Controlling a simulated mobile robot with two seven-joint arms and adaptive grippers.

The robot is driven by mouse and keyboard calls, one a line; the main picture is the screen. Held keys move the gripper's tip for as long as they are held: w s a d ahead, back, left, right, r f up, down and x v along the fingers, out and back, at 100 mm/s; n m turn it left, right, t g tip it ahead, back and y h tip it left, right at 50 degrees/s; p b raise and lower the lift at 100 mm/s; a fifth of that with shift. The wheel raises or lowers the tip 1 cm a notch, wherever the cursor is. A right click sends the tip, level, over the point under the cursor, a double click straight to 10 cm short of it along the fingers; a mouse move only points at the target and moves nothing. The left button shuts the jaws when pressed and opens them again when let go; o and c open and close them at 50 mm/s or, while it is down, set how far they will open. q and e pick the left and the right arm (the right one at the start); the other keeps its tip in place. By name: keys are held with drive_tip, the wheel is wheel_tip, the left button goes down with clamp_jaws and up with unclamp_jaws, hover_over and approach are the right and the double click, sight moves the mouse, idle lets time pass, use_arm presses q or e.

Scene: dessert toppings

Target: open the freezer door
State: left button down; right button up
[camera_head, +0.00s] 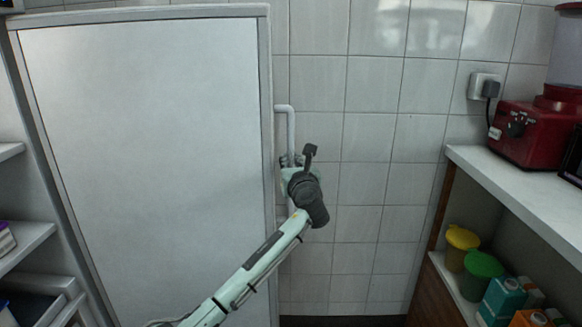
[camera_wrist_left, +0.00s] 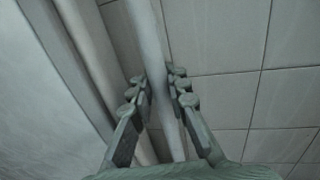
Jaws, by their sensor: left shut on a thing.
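The freezer door (camera_head: 145,150) is a large pale panel with a grey frame in the head view, and it looks closed. Its white bar handle (camera_head: 291,130) runs upright along the door's right edge. My left gripper (camera_head: 290,163) is at the handle, shut on it. In the left wrist view the handle (camera_wrist_left: 150,50) passes between the two fingers of the gripper (camera_wrist_left: 160,90), and the door edge (camera_wrist_left: 80,60) lies to the left. Part of the handle is hidden behind my gripper and wrist in the head view. My right gripper is not in view.
A tiled wall (camera_head: 375,180) is right of the freezer. At the right, a white counter (camera_head: 520,190) holds a red appliance (camera_head: 530,132), with tubs and cartons (camera_head: 500,297) on a shelf below. Shelves (camera_head: 25,240) stand at the left. The space before the wall looks clear.

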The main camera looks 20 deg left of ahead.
use_arm(q)
drive_tip(key=c, duration=1.7)
unclamp_jaws()
drive_tip(key=v, duration=1.2)
drive_tip(key=shift+f, duration=0.1)
